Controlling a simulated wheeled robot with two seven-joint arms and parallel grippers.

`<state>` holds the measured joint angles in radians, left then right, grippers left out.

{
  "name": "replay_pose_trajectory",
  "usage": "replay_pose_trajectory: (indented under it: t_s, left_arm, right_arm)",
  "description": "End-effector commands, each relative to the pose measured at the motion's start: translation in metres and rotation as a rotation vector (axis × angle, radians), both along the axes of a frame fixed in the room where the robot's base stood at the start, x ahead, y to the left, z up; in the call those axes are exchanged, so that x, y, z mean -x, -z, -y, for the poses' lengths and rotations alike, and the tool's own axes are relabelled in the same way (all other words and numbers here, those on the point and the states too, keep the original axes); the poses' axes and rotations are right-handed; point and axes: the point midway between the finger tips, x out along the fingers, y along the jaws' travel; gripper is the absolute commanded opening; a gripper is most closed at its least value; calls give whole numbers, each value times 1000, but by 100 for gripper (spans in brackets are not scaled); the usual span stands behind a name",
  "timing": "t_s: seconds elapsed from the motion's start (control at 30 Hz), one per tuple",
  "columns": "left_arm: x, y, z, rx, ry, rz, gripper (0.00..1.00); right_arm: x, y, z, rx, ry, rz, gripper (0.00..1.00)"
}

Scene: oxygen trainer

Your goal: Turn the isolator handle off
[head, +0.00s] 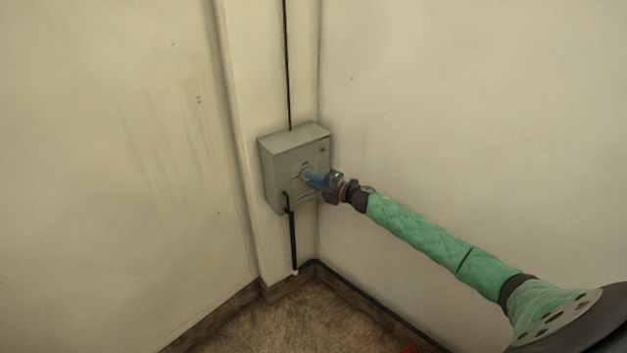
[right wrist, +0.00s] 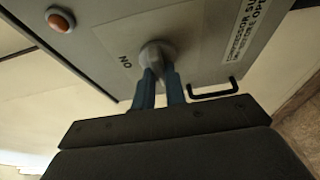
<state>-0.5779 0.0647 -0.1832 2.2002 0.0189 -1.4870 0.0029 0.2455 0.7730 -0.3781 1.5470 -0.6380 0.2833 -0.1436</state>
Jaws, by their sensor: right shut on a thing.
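The grey isolator box (head: 279,165) is mounted on the wall column in the corner. Its handle shows in the right wrist view as a pale round knob (right wrist: 156,55) on the front plate, with the word ON beside it. My right gripper (head: 308,178) reaches the box front from the right. In the right wrist view its two blue fingers (right wrist: 160,78) are shut on the handle. The fingers cover part of the handle, so its exact angle is hard to tell. My left gripper is not in view.
An orange-red round lamp (right wrist: 61,20) sits on the box front. A black bracket (right wrist: 214,90) sticks out near the box edge. A black cable (head: 287,65) runs above the box and a black pipe (head: 294,240) below. Walls stand close on both sides.

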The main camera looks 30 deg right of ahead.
Motion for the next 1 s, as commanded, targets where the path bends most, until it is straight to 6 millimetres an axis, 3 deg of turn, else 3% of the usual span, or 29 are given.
replay_pose_trajectory:
  t_s: [0.4,0.43,0.53,0.83,1.0]
  left_arm:
    - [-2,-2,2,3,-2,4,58]
    - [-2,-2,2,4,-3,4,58]
    - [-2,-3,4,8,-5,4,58]
    - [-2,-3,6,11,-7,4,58]
    - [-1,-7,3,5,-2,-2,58]
  right_arm:
    - [1,2,-1,7,-1,0,0]
    - [1,2,-1,7,-1,0,17]
    - [1,2,-1,7,-1,0,35]
    - [1,1,0,7,-1,0,35]
    - [11,3,6,8,-1,0,35]
